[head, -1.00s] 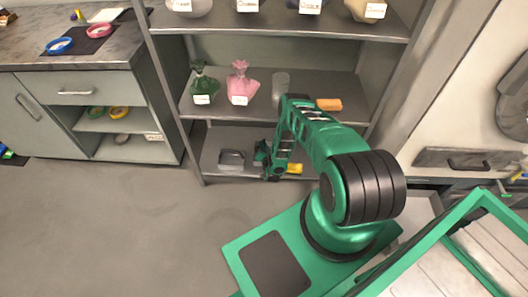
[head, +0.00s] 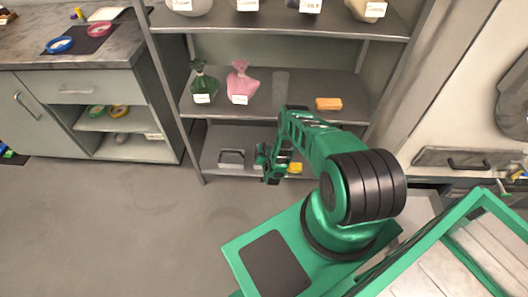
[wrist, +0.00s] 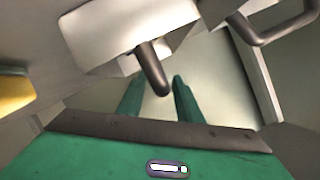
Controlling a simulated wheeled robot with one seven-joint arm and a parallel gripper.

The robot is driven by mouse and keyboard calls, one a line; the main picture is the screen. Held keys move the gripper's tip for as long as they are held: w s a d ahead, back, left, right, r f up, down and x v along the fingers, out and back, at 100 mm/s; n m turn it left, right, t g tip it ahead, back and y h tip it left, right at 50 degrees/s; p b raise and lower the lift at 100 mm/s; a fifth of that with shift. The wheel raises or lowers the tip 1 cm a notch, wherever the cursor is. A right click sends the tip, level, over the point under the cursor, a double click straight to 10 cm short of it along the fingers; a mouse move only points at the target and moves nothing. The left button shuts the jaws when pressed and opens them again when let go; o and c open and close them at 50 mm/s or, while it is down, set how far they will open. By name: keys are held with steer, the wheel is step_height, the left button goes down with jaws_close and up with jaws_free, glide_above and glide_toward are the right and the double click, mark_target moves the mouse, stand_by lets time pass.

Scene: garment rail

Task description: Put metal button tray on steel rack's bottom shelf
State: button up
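The steel rack (head: 192,138) stands ahead, and my gripper (head: 264,162) is at the front of its bottom shelf. In the wrist view a pale metal box-like piece with a dark protruding handle (wrist: 152,70) lies just beyond my gripper (wrist: 158,82); it looks like the metal button tray. My two green fingers are apart, one on each side of the handle's end, with gaps visible.
A grey item with a handle (head: 231,158) sits on the bottom shelf left of my gripper; a yellow item (head: 295,168) is to the right. Green and pink bags (head: 242,82), a grey cylinder (head: 280,86) and an orange block (head: 328,103) stand on the shelf above.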

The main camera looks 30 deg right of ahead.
steer(key=v, duration=1.2)
stand_by(0.3)
